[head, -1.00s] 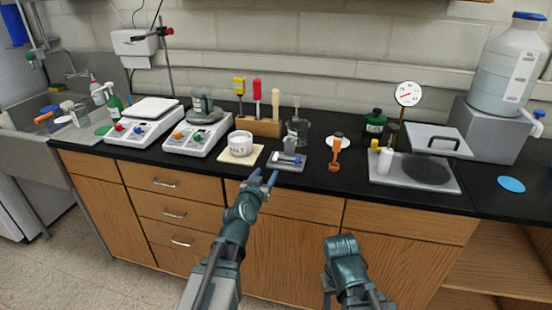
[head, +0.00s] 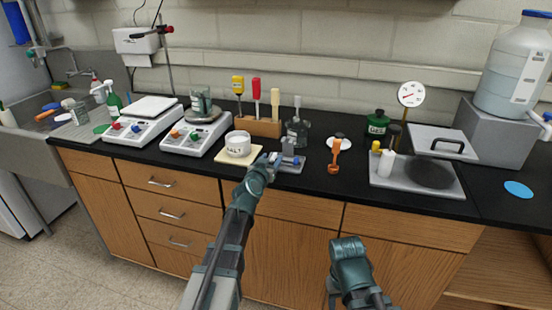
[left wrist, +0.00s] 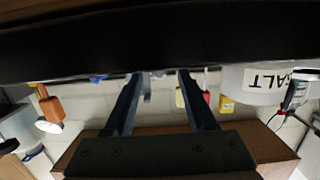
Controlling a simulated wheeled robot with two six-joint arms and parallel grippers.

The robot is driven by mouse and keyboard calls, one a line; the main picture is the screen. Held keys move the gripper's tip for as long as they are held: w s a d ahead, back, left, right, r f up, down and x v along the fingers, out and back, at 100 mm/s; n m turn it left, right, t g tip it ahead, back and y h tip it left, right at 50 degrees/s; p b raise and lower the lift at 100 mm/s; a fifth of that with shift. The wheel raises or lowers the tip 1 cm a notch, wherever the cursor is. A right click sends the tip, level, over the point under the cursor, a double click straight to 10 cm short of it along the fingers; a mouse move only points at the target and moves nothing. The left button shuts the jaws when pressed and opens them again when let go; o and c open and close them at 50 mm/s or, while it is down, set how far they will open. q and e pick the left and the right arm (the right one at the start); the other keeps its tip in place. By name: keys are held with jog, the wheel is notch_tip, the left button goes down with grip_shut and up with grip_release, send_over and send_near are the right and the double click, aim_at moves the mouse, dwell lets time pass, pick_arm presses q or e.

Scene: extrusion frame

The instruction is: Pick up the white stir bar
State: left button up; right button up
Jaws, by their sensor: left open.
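I cannot make out a white stir bar for certain in either view. My left gripper (head: 272,158) reaches the front edge of the counter, beside a small grey plate (head: 292,167) bearing a grey and blue clamp-like fixture (head: 289,152). In the left wrist view its two dark fingers (left wrist: 158,76) stand apart with nothing held between them. The gripper hides part of the plate's left side. My right arm is low in the head view, below the counter, and its fingers do not show.
A white salt pot (head: 238,143) stands on a cream pad just left of my left gripper. A wooden block (head: 258,126) with colored handles stands behind. A grey tray (head: 415,180) is further right.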

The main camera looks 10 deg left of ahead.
pick_arm(q)
jog(key=shift+w+d+f, duration=0.15)
jog(key=shift+w, duration=0.65)
jog(key=shift+s, duration=0.15)
jog(key=shift+c, duration=0.3)
grip_shut()
pick_arm(e)
jog(key=shift+w+d+f, duration=0.15)
jog(key=shift+d, duration=0.1)
